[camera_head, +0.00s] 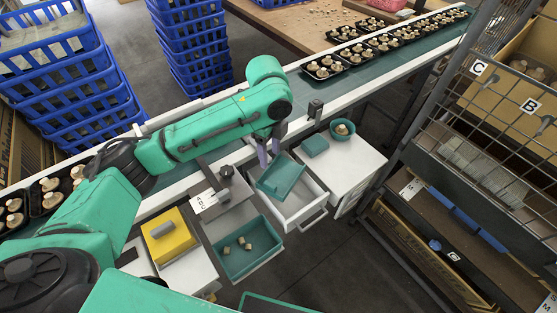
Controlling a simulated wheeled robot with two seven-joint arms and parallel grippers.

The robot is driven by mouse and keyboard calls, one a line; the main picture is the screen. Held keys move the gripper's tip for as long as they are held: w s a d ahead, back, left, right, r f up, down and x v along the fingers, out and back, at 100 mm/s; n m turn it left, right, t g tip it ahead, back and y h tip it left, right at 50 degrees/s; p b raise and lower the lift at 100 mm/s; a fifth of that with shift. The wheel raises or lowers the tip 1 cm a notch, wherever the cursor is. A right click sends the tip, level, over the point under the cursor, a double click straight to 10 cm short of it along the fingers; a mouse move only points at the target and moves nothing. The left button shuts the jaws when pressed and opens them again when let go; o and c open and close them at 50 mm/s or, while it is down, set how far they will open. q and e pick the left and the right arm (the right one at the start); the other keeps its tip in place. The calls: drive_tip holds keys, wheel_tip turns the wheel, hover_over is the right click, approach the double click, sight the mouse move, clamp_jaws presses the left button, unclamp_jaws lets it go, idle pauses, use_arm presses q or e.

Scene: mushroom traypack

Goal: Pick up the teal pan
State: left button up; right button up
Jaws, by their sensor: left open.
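A teal pan (283,177) rests tilted in the open white drawer (303,207) near the middle of the view. My left gripper (269,153) points down from the end of my green arm, with its purple fingers just above the upper left edge of the pan. The gripper is open; I cannot tell whether a finger touches the pan. A larger teal bin (262,262) with a few mushrooms inside sits in front of it to the left. My right gripper does not show.
A teal bowl (342,130) with mushrooms and a small teal block (315,145) stand on the white cabinet. A yellow box (168,236) stands at left. Behind runs a conveyor (400,55) with black mushroom trays. A wire rack (490,130) closes off the right.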

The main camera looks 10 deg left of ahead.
use_arm(q)
hover_over(270, 184)
drive_tip(key=f, duration=0.7)
drive_tip(key=shift+s+d, duration=0.25)
drive_tip(key=shift+s, duration=0.15)
drive_tip(key=f, duration=0.4)
drive_tip(key=f+p, duration=0.1)
drive_tip(key=f, duration=0.1)
drive_tip(key=shift+w+a+f, duration=0.2)
drive_tip(key=shift+w+a, duration=0.05)
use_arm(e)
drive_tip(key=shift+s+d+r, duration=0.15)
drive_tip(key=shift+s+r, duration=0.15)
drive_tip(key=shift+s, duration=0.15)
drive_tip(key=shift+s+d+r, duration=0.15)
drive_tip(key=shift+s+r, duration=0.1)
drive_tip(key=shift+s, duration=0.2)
use_arm(q)
clamp_jaws()
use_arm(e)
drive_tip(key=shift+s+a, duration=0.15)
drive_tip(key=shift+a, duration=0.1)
